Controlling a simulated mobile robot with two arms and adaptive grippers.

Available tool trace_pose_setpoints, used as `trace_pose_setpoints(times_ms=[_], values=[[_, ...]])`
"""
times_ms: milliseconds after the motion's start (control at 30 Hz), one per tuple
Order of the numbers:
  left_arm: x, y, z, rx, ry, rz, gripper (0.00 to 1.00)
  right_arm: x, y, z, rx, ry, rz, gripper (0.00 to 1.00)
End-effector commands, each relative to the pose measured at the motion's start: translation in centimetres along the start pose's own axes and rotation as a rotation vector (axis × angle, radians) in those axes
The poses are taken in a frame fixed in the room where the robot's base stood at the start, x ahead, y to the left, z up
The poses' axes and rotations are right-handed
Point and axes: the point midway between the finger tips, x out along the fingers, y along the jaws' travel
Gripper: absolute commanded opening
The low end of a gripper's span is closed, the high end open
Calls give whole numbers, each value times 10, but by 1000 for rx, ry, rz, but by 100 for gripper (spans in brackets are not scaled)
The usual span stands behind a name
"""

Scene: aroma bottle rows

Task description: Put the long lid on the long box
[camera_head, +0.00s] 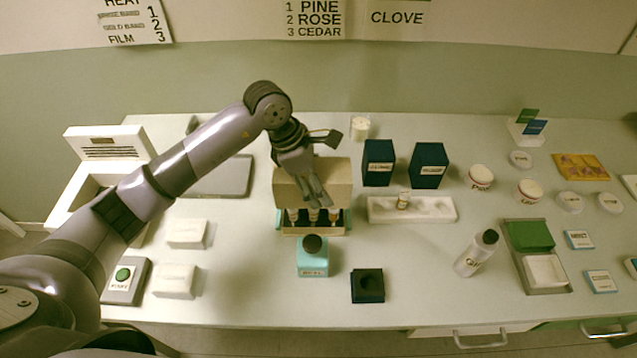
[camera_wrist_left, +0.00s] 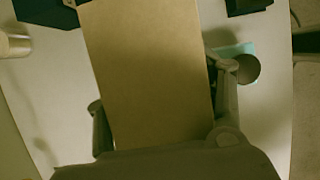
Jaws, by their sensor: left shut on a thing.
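The long lid is a plain tan piece (camera_head: 340,172), seen below and around my left gripper (camera_head: 316,172) in the head view. The gripper is shut on it, and in the left wrist view the lid (camera_wrist_left: 150,75) lies between the two fingers. The long box (camera_head: 314,231) is directly below and in front of the lid, with teal ends and a row of small bottles (camera_head: 313,215) showing in its open front. The lid hides the back of the box. I cannot tell whether lid and box touch. My right gripper is not in view.
A teal bottle with a dark cap (camera_head: 313,262) stands just in front of the box. A dark square holder (camera_head: 367,286) is front right. Two dark blue boxes (camera_head: 429,166) and a white tray (camera_head: 430,210) are to the right. White blocks (camera_head: 186,233) lie left.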

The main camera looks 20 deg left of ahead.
Motion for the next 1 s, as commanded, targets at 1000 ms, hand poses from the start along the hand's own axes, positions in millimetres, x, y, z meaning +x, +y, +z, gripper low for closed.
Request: trace_pose_setpoints(times_ms=[1000], values=[[75,0,-31,-1,1,0,33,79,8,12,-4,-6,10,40]])
